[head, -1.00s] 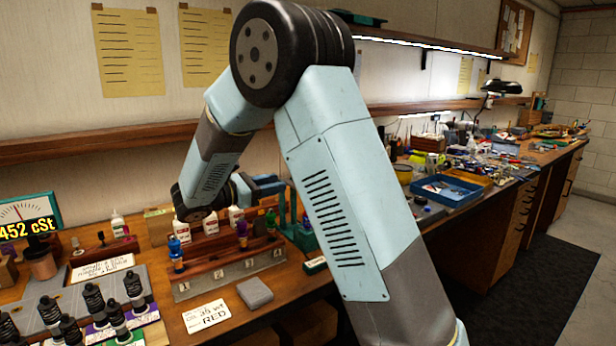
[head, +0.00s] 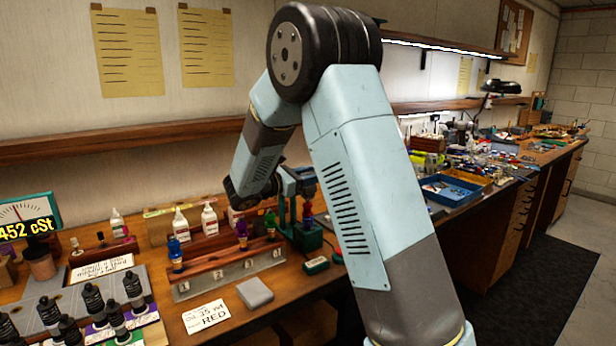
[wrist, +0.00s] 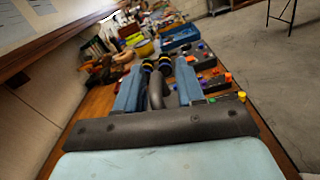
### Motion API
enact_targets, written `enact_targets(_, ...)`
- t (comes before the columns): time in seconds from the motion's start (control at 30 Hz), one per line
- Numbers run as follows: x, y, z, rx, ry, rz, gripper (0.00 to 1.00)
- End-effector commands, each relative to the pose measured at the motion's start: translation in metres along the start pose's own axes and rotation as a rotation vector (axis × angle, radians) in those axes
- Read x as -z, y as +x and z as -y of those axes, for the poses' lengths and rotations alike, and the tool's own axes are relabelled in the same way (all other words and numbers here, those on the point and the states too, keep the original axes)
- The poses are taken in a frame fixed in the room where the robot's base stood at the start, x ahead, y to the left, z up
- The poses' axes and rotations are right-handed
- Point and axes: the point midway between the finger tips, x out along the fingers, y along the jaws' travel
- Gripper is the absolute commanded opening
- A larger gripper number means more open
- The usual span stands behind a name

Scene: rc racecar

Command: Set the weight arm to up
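The weight arm cannot be told apart clearly. A green stand (head: 305,236) with an upright post and a red-purple part stands at the right end of the bottle rack in the head view, partly behind my arm. I cannot tell whether the fingers touch anything.
A viscosity display (head: 27,222) stands at far left. A blue tray (head: 452,190) and clutter fill the bench to the right.

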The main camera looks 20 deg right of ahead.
Motion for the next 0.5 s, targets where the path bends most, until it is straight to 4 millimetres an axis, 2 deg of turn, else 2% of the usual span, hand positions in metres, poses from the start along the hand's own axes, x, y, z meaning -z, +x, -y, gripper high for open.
enact_targets(0.13, -0.0003, 0.0072, 0.0002, 0.000, 0.000, 0.001, 0.38)
enact_targets(0.4, -0.0002, 0.0082, 0.0001, 0.000, 0.000, 0.000, 0.38)
enact_targets(0.5, -0.0002, 0.0081, 0.0001, 0.000, 0.000, 0.000, 0.30)
